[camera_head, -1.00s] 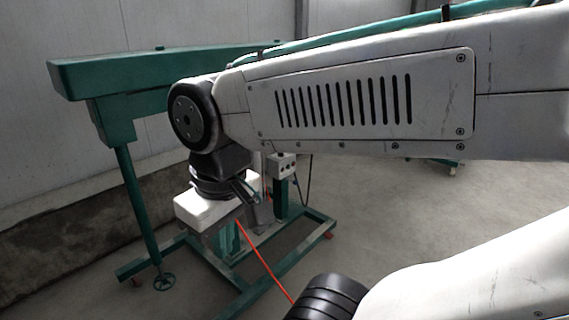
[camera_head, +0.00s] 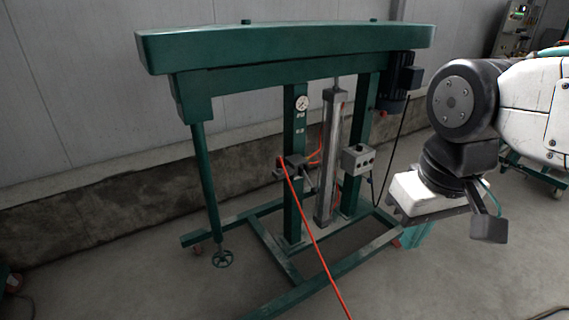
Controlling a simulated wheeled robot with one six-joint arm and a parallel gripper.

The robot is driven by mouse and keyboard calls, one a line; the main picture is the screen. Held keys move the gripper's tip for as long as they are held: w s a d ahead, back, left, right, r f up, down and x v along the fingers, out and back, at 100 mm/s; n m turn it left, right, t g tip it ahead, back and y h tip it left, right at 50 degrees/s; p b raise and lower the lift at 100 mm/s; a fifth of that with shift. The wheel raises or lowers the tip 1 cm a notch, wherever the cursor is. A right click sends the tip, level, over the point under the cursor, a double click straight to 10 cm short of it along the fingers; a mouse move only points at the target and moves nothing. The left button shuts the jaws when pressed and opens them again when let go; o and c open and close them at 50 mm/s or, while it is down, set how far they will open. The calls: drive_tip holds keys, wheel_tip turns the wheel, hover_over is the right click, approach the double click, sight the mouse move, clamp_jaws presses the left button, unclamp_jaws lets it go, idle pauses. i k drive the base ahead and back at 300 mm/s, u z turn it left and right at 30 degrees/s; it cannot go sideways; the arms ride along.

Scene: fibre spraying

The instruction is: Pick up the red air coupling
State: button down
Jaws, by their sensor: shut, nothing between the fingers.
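An orange-red hose (camera_head: 318,243) runs from the middle of the green machine down to the bottom edge of the head view. Its upper end, a small red piece (camera_head: 281,161), meets a dark bracket; this looks like the red air coupling, but it is too small to make out clearly. My gripper (camera_head: 488,228) is at the right, below its white body, with dark fingers hanging down. It is shut and empty, and appears well to the right of the hose's upper end.
The green machine (camera_head: 290,48) has a long top beam, posts, a grey cylinder (camera_head: 331,160), a gauge (camera_head: 302,103), a grey control box (camera_head: 358,160) and floor rails (camera_head: 285,262). Open floor lies in front.

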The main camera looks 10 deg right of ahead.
sight(279, 165)
drive_tip(key=u, duration=0.05)
drive_tip(key=i, duration=1.05)
drive_tip(key=z, duration=0.05)
